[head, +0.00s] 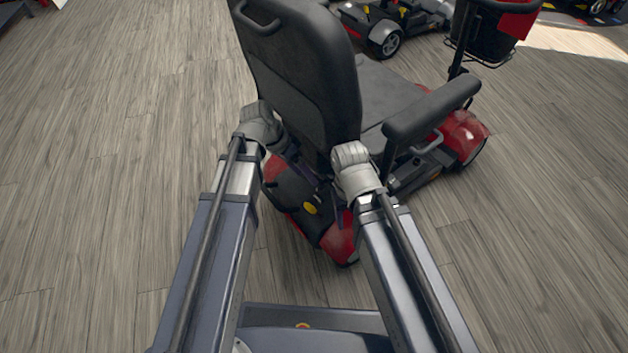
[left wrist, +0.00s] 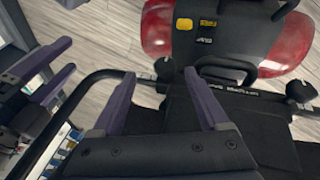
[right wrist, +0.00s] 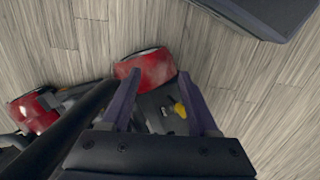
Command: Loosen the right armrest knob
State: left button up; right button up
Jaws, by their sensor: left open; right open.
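The red scooter's black seat (head: 305,75) has its back to me in the head view. Its right armrest (head: 430,112) sticks out to the right. In the left wrist view a dark round knob (left wrist: 165,67) sits where a black armrest tube (left wrist: 100,75) meets the seat frame; a second knob (left wrist: 300,90) is at the right edge. My left gripper (left wrist: 160,76) is open, its fingertips to either side of the first knob in the picture; contact cannot be told. My right gripper (right wrist: 159,74) is open and empty beside the seat. Both grippers' fingers are mostly hidden in the head view.
The scooter's red rear body (head: 340,238) is below the seat, with a yellow part (head: 310,208). Another scooter (head: 385,30) stands beyond, and a black basket (head: 487,35) is at the upper right. The wooden floor (head: 110,150) is open on the left.

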aim_at(319, 185)
pick_arm(q)
jog(key=w+b+x, duration=0.1)
jog(key=b+x, duration=0.5)
jog(key=x, duration=0.1)
jog(key=shift+w+h+b, duration=0.3)
jog(key=shift+b, duration=0.1)
jog(key=shift+r, duration=0.1)
jog(key=shift+c, duration=0.2)
grip_shut()
dwell(0.4)
